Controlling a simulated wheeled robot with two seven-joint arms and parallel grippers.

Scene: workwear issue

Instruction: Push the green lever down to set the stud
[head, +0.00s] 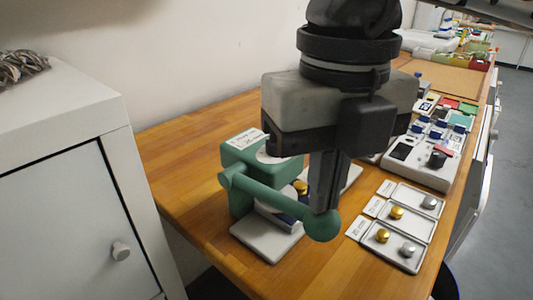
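The green press (240,158) stands on the wooden bench on a pale base plate (268,243). Its green lever (270,195) slopes gently down to the right and ends in a round knob (322,226). A gold stud (300,187) and a dark blue piece show under the press, partly hidden by the lever. My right gripper (325,208) points down, with its fingers together and the tips at the top of the knob. They look in contact, but I cannot be certain. The gripper hides part of the press's right side. My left gripper is not in view.
Small trays (398,232) with gold and silver studs lie right of the press. Behind them is a pale box (425,155) with blue-topped items. A white cabinet (60,170) stands at the left. The bench's front right edge is close to the trays.

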